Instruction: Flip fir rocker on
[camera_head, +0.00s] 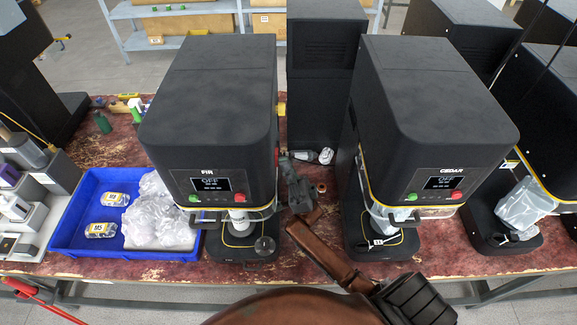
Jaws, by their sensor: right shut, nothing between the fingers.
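The fir machine (215,95) is a black seamer labelled FIR. Its small screen (210,184) reads OFF, with a green button (194,198) at its left and a red button (240,198) at its right. I cannot make out a rocker on its visible faces; its right side is mostly hidden from this angle. My right gripper (286,163) is shut and empty, in the gap just right of the fir machine near its front right side. I cannot tell whether it touches the machine. My left gripper is not in view.
The cedar machine (435,100), also reading OFF, stands close on the right, so the gap is narrow. A blue tray (75,205) with bags and labelled packs lies left. Small grey and clear items (325,156) lie in the gap behind my gripper. Another black machine stands behind.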

